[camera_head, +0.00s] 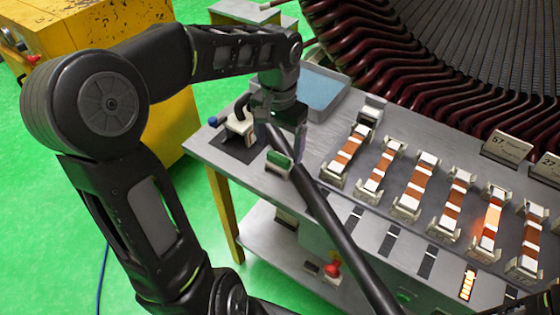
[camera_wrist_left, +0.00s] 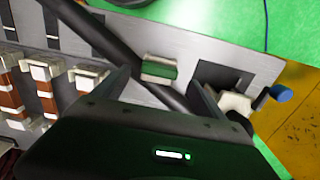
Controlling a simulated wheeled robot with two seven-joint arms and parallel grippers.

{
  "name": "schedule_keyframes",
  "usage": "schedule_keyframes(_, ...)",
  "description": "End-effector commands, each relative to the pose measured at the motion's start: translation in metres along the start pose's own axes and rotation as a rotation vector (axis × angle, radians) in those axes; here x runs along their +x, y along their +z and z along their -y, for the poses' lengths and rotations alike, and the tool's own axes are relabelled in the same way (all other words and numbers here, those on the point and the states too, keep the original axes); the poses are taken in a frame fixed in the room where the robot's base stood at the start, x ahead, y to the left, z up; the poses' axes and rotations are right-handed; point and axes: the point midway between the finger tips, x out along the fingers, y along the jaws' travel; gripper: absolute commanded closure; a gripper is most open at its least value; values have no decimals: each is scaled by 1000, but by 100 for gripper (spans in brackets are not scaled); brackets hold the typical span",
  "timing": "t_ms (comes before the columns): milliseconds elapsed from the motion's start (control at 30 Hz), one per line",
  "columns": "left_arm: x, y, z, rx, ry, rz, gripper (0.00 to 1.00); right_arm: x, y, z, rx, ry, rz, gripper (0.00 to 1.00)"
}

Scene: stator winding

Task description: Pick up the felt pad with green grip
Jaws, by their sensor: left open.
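The felt pad with green grip (camera_head: 278,160) is a small pale block with a green top. It lies on the grey workbench (camera_head: 215,150) near its front edge. It also shows in the left wrist view (camera_wrist_left: 158,68), ahead of and roughly between my fingers. My left gripper (camera_head: 276,128) is open, just behind the pad in the head view, and no contact with it shows. In the wrist view the fingers (camera_wrist_left: 160,88) are spread with nothing held between them. The fingertips are hard to make out in the head view. My right gripper is not in view.
A long dark bar (camera_head: 335,232) slants over the bench close beside the pad. A white tool with a blue end (camera_head: 240,127) stands left of my gripper. Copper-coloured pieces in white holders (camera_head: 375,172) line the right. A blue tray (camera_head: 318,90) lies behind.

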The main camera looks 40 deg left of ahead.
Motion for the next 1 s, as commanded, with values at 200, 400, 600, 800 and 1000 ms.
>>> schedule_keyframes(200,1,0,0,0,0,-1,18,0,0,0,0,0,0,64)
schedule_keyframes(400,12,1,0,-1,1,4,18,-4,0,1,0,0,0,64)
schedule_keyframes(600,41,0,-2,0,1,4,18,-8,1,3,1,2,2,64)
schedule_keyframes(800,53,-1,-2,0,0,-1,18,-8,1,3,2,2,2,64)
schedule_keyframes(1000,53,-1,-2,0,0,-1,18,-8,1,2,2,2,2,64)
